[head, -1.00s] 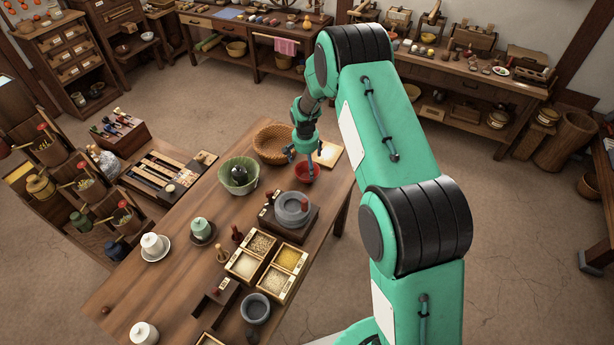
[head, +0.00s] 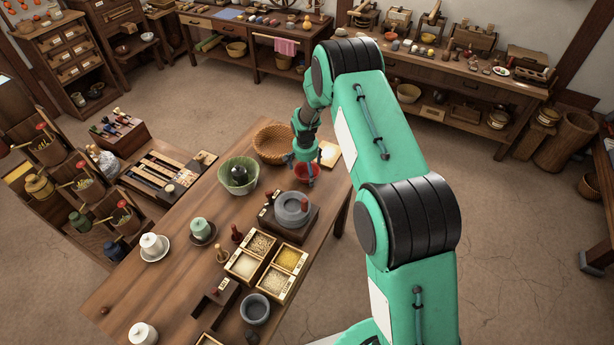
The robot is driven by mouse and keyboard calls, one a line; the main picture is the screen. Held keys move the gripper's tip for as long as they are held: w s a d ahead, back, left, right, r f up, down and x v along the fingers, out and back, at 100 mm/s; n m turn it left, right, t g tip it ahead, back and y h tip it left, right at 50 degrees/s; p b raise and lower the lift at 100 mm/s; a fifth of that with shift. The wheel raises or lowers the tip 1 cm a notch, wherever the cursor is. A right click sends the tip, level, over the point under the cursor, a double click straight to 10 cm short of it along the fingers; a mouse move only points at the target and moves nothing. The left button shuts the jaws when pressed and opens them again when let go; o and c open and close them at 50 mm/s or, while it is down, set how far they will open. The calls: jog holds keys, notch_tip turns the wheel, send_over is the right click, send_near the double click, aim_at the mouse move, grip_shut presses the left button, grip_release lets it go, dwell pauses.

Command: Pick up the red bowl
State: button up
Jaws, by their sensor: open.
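The red bowl (head: 306,178) stands on the wooden table (head: 178,290) near its far right edge, behind the grey quern stone (head: 292,207). My gripper (head: 308,176) points down at the bowl from above. It is open, with its fingers at or just over the bowl. One finger hides part of the bowl. I cannot tell whether the fingers touch it.
A woven basket (head: 268,140) stands close behind and left of the bowl, and a pale board (head: 329,155) lies behind right. A green bowl (head: 239,177) with a dark thing in it is to the left. Grain boxes (head: 244,264) and lidded cups (head: 153,245) fill the nearer table.

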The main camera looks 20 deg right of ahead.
jog(key=shift+f, duration=0.45)
jog(key=c, duration=1.2)
